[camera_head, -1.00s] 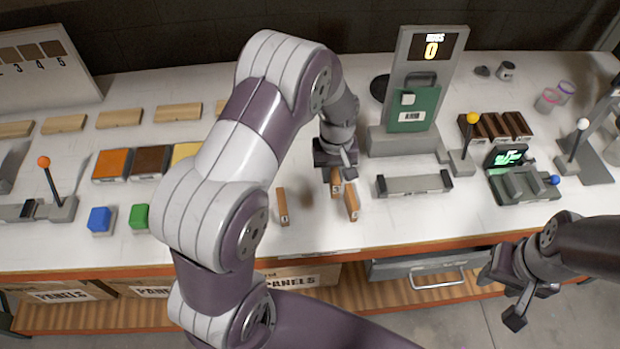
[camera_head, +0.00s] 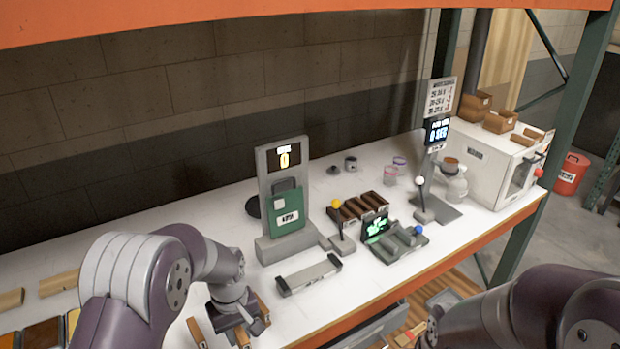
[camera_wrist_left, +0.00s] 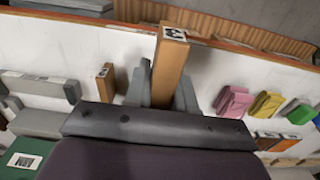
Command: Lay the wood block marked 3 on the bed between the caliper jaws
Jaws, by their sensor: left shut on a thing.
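My left gripper (camera_head: 232,312) is low over the front of the bench. In the left wrist view, its fingers are shut on an orange-brown wood block (camera_wrist_left: 170,62) with a black-and-white mark on its end; I cannot read the number. Another wood block (camera_wrist_left: 105,80) stands to its left in that view. The head view shows wood blocks around the gripper, one at its right (camera_head: 262,307) and one at its left (camera_head: 196,331). The grey caliper bed (camera_head: 308,275), with a raised jaw at each end, lies empty to the right. My right gripper (camera_head: 430,328) is partly visible, its fingers unclear.
A grey display stand (camera_head: 283,195) with a green panel is behind the caliper bed. A yellow-knobbed lever (camera_head: 341,235) and a device with a green screen (camera_head: 392,240) stand to the right.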

